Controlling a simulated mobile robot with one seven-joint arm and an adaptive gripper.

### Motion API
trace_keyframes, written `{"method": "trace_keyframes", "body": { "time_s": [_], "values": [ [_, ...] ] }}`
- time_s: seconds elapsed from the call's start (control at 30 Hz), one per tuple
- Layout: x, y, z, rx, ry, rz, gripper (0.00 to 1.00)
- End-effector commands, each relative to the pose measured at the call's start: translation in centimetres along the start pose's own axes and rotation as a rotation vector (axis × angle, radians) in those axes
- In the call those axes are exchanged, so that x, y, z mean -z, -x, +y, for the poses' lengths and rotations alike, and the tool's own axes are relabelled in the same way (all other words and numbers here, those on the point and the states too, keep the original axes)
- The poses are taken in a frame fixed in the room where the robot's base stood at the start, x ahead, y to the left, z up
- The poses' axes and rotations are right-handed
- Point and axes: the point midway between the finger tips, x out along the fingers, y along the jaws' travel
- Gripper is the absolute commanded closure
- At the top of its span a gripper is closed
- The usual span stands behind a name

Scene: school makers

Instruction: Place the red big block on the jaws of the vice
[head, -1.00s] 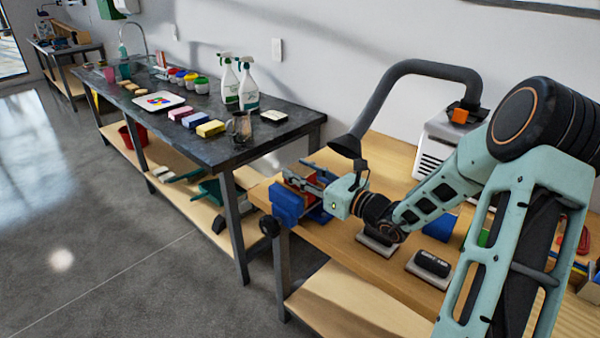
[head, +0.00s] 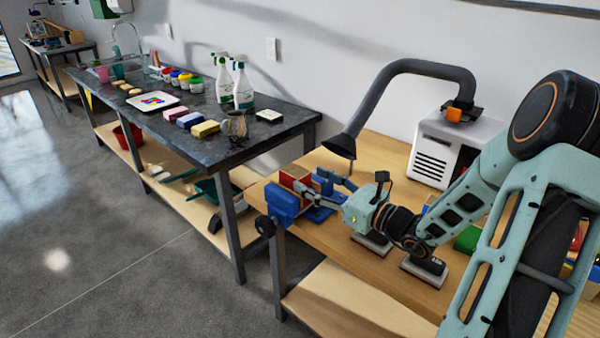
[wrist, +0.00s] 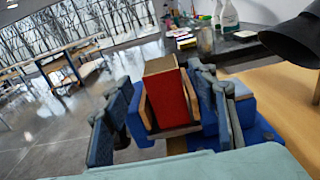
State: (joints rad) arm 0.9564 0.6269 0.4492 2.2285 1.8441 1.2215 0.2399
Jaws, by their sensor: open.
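The blue vice (head: 284,206) is fixed at the near left corner of the wooden workbench. The red big block (wrist: 168,98) stands upright at the vice, between its wooden jaw faces in the wrist view; whether it rests on or between them is hard to tell. In the head view only a small red part of the block (head: 287,181) shows. My gripper (head: 312,186) is open, with its fingers spread to either side of the block. In the wrist view the fingers appear apart from the block, with gaps on both sides.
A black suction hood (head: 341,146) hangs over the bench just behind my gripper. A white machine (head: 440,150) stands at the back right. A dark table (head: 215,118) with bottles, sponges and paints stands to the left.

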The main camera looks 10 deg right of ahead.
Motion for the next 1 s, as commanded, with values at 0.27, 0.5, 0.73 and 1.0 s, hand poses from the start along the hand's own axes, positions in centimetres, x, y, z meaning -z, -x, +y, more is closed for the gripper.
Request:
{"method": "trace_keyframes", "body": {
  "time_s": [0.27, 0.5, 0.73, 1.0],
  "values": [
    [-0.1, 4.6, -0.1, 0.002, 0.000, 0.000, 0.47],
    [0.0, 5.5, 0.0, 0.000, -0.001, 0.000, 0.47],
    [0.0, 5.5, 0.0, 0.000, 0.000, 0.000, 0.47],
    [0.3, 4.6, 2.1, -0.091, 0.088, 0.058, 0.47]
  ]
}}
